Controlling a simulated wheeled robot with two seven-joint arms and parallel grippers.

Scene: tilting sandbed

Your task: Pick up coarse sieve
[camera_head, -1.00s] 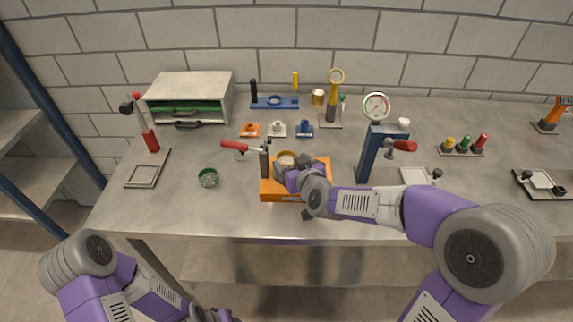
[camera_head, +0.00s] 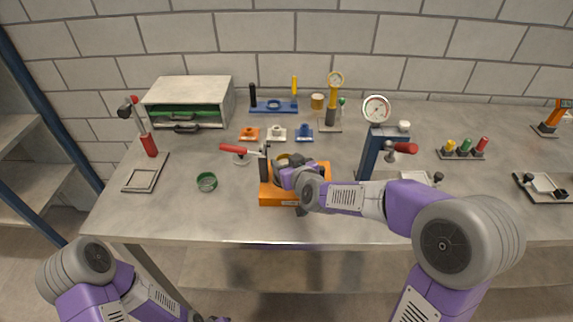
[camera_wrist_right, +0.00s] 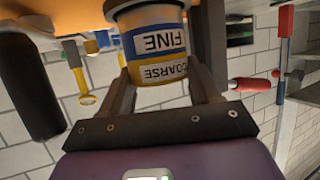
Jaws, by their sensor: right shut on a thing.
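The coarse sieve (camera_wrist_right: 160,71) is the yellow-banded ring with the COARSE label in the right wrist view. It meets the blue-banded FINE ring (camera_wrist_right: 158,40), and both labels appear upside down. My right gripper (camera_wrist_right: 160,66) is shut on the coarse sieve, one finger on each side. In the head view the top of the sieve stack (camera_head: 283,158) shows over the orange stand (camera_head: 280,198), and my right gripper (camera_head: 287,168) partly hides it. I cannot tell whether the rings are apart.
A red-handled lever (camera_head: 239,149) on a dark post stands just left of the stack. A blue column with a dial gauge (camera_head: 376,108) stands to the right. The front left of the table is clear.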

